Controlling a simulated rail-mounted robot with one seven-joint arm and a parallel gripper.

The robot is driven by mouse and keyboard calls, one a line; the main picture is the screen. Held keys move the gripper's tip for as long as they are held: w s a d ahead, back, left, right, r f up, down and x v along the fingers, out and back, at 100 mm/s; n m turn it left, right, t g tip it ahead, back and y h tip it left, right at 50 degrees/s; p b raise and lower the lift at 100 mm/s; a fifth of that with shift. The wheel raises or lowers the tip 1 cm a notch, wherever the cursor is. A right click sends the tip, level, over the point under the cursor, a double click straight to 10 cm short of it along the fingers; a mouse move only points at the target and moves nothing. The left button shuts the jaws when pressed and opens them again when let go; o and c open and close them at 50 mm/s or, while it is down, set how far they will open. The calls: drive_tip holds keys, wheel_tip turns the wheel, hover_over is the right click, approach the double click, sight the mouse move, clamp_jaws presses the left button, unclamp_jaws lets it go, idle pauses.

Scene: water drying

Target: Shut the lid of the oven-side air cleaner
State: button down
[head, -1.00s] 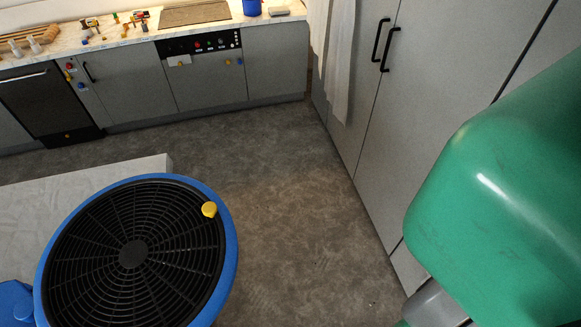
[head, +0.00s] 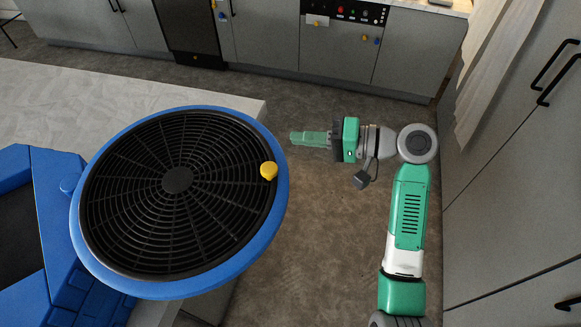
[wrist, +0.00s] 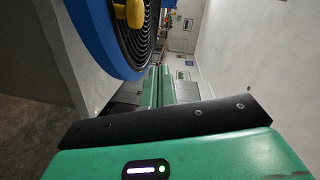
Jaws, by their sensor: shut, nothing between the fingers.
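The air cleaner's round lid (head: 178,180) has a blue rim, a black slatted grille and a yellow knob (head: 269,171) near its right edge. It stands raised and tilted beside the blue air cleaner body (head: 62,255), which has a dark opening and is cut off at the left. The lid's rim (wrist: 103,35) and yellow knob (wrist: 133,12) also show in the wrist view, at upper left. My gripper (head: 292,138) is just right of the lid's upper right rim in the head view, pointing left. It is shut and empty, its green fingers (wrist: 156,88) together.
A pale worktop (head: 95,92) lies behind the lid. Grey cabinets and a dark oven (head: 192,30) line the far wall; a control panel (head: 345,12) sits right of it. Tall cupboards and a hanging cloth (head: 500,75) stand at right. The floor (head: 310,235) between is clear.

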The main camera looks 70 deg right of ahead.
drive_tip(key=s+d+f+m+t, duration=0.1)
drive_tip(key=s+d+f+m, duration=0.15)
drive_tip(key=s, duration=0.55)
drive_tip(key=w+a+p, duration=0.1)
drive_tip(key=w+a, duration=0.1)
drive_tip(key=w, duration=0.3)
drive_tip(key=w+a+f+p, duration=0.1)
drive_tip(key=w+a, duration=0.2)
drive_tip(key=w, duration=0.2)
drive_tip(key=shift+w+a+n+p, duration=0.3)
drive_tip(key=shift+n, duration=0.15)
